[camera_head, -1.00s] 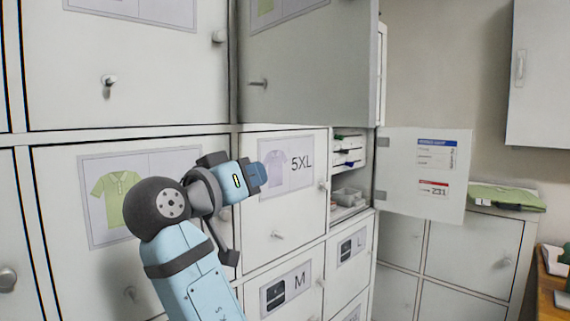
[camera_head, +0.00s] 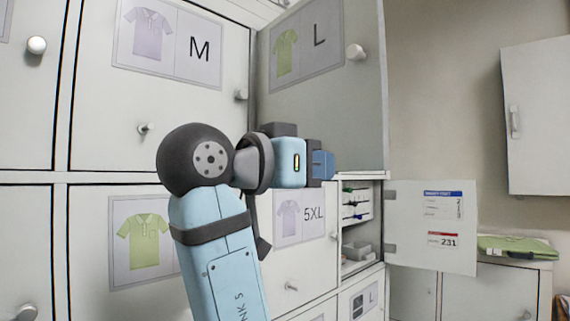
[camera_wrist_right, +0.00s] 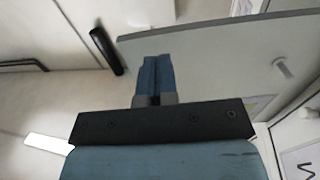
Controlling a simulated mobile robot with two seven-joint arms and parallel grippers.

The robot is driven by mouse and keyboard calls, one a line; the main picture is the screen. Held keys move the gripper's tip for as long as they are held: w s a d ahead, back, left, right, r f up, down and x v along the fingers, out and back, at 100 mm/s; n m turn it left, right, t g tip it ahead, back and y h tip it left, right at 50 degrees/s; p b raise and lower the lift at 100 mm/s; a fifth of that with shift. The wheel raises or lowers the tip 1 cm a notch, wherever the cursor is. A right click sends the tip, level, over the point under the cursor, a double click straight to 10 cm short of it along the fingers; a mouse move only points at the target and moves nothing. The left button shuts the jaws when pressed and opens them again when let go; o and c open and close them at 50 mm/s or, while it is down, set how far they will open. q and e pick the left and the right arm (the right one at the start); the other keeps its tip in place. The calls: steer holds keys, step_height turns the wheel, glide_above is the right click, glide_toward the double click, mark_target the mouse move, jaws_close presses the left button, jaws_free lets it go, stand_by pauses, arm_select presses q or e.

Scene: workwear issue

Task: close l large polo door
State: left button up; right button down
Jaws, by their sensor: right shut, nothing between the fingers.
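The L large polo door (camera_head: 330,118) is the upper grey panel with a green polo and an "L" on its label. It stands at an angle to the cabinet front, seemingly ajar, with a round knob (camera_head: 356,52) near its right edge. My right gripper (camera_head: 328,165) is shut and empty, level with the door's lower edge and overlapping it in the head view. In the right wrist view its closed fingers (camera_wrist_right: 157,72) point toward a grey panel (camera_wrist_right: 205,62), seemingly this door. Contact cannot be told. My left gripper is not in view.
The M polo door (camera_head: 180,85) to the left is shut. Below, the 5XL door (camera_head: 318,222) is shut. An open compartment (camera_head: 360,222) holds small items, and its open door (camera_head: 455,262) sticks out right. A green folded garment (camera_head: 515,246) lies on a low cabinet.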

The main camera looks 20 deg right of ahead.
mark_target(351, 167)
steer(key=x, duration=0.4)
steer(key=shift+d, duration=0.1)
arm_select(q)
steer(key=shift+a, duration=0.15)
arm_select(e)
steer(key=shift+d, duration=0.15)
